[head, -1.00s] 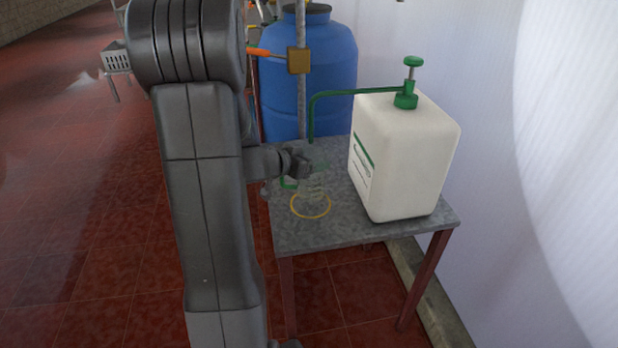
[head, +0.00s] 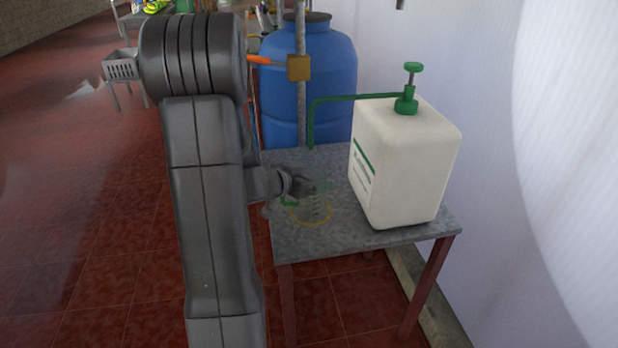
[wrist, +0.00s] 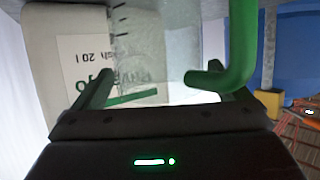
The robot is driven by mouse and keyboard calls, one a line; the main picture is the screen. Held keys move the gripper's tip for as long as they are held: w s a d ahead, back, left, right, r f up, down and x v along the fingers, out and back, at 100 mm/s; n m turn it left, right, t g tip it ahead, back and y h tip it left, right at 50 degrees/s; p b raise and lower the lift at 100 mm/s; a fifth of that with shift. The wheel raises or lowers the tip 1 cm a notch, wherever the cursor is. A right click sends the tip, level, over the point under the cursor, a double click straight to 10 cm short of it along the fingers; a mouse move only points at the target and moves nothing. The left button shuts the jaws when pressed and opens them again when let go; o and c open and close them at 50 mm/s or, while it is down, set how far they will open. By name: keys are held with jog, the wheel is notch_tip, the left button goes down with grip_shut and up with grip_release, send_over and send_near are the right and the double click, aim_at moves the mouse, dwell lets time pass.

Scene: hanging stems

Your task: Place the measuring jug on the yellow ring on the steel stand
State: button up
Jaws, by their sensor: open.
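The measuring jug (head: 318,207) is clear with a green handle and rim. It appears upright at the yellow ring (head: 311,225) on the grey top of the steel stand (head: 385,241). Exact contact and centring are hard to tell through the clear wall. My gripper (head: 302,187) is at the jug's upper part from the left, and its jaws are open. In the wrist view, the jug's clear wall with black marks (wrist: 120,22) is between my gripper's fingers (wrist: 165,88). The green handle (wrist: 240,50) is close by the right finger.
A white canister (head: 405,170) with a green pump and spout stands right of the jug on the stand. A blue barrel (head: 325,80) and a grey pole with an orange-handled valve (head: 299,67) are behind. A white wall is at right.

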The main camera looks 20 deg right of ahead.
jog(key=shift+r, duration=0.25)
jog(key=p+v, duration=0.1)
jog(key=v, duration=1.1)
jog(key=shift+p, duration=0.4)
